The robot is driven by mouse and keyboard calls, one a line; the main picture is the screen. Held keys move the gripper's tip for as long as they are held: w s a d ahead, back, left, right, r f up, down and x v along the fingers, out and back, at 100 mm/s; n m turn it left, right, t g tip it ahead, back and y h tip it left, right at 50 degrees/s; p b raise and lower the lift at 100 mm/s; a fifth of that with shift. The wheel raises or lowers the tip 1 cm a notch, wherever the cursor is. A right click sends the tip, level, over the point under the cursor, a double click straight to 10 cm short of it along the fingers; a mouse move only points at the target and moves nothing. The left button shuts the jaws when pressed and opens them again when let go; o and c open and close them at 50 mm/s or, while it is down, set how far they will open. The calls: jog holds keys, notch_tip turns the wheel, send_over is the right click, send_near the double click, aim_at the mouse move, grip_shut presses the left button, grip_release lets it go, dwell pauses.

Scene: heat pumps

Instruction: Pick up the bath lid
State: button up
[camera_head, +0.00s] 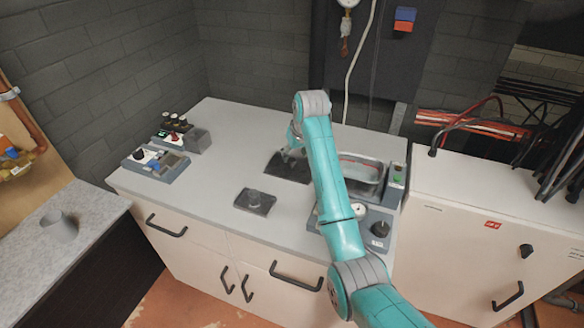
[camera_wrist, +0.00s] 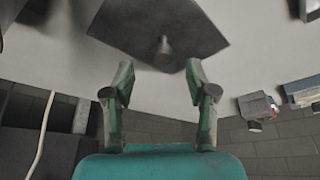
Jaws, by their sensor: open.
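The bath lid (camera_head: 288,168) is a dark flat plate lying on the grey worktop, left of the open metal bath (camera_head: 362,174). My gripper (camera_head: 291,152) is over it, partly hidden by my arm. In the wrist view the lid (camera_wrist: 140,22) shows at the top as a dark plate with a small round knob (camera_wrist: 163,46) near its edge. My gripper (camera_wrist: 158,76) is open there, with nothing between its fingers. The knob lies beyond the fingertips, roughly centred between them. I cannot tell the height of the fingertips above the lid.
A dark block with a short round piece (camera_head: 254,201) lies in front of the lid. Grey devices with knobs (camera_head: 156,162) stand at the left. A control unit with a dial (camera_head: 378,229) is in front of the bath. The worktop's front left (camera_head: 195,200) is clear.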

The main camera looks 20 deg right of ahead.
aim_at(292, 160)
jog(key=shift+a+x, duration=0.1)
jog(key=shift+x, duration=1.05)
jog(key=shift+a+x, duration=0.15)
jog(key=shift+x, duration=1.05)
grip_shut()
